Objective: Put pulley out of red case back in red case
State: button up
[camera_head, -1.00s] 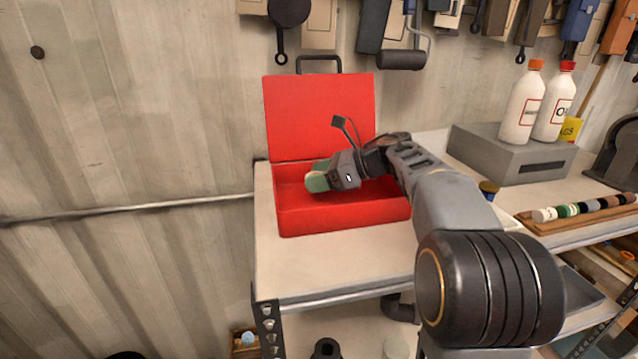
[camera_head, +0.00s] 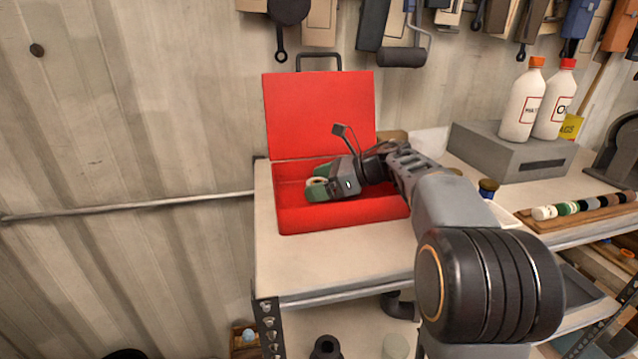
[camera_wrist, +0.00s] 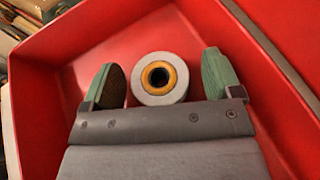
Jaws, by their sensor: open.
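The red case (camera_head: 342,214) stands open on the bench, its lid (camera_head: 318,115) upright at the back. My gripper (camera_head: 317,186) is inside the case, low over its floor, with green finger pads. The pulley (camera_wrist: 148,92) is a pale round wheel with an orange ring and dark centre hole. In the wrist view it lies inside the case between my gripper's two open fingers (camera_wrist: 161,84), with a gap on each side. In the head view a small pale part of the pulley (camera_head: 313,181) shows between the pads. Whether it touches the case floor is hard to tell.
A grey box (camera_head: 510,152) with two white bottles (camera_head: 522,105) stands to the right. A wooden rack (camera_head: 590,213) of small coloured pieces lies at the right. Tools hang on the wall above. The bench top (camera_head: 340,262) in front of the case is clear.

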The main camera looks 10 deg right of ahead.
jog(key=shift+r, duration=0.1)
jog(key=shift+r, duration=0.2)
jog(key=v, duration=0.7)
jog(key=shift+s+d+b, duration=0.1)
jog(key=shift+d+b, duration=0.1)
jog(key=shift+b, duration=0.15)
